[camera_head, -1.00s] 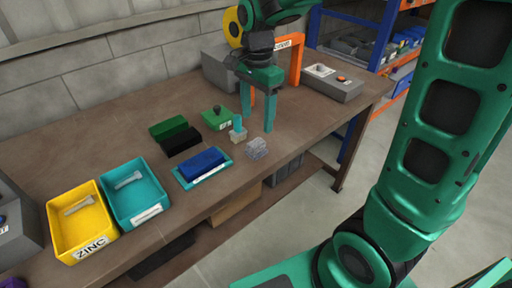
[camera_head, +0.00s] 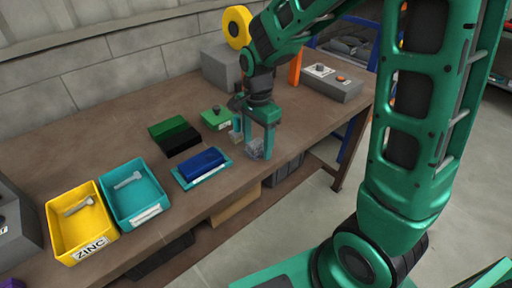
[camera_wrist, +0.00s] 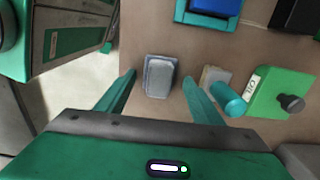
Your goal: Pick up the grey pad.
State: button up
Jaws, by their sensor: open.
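The grey pad (camera_wrist: 160,77) lies on the brown workbench, near its front edge. In the head view the grey pad (camera_head: 255,152) shows only partly, behind and between my fingers. My gripper (camera_head: 257,150) is open and points down over the pad. In the wrist view my gripper's fingertips (camera_wrist: 158,78) stand one on each side of the pad, with a gap on both sides. Whether the fingertips reach down to the pad's height I cannot tell.
A small beige block with a teal cylinder (camera_wrist: 228,98) stands close beside the right finger. A green OIL block (camera_wrist: 281,94) is further right. A blue block on a teal tray (camera_head: 203,164) lies to the left. The bench edge is close by.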

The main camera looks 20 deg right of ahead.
aim_at(257, 141)
jog(key=c, duration=1.2)
notch_tip(257, 141, up, 10)
jog(key=shift+r, duration=0.1)
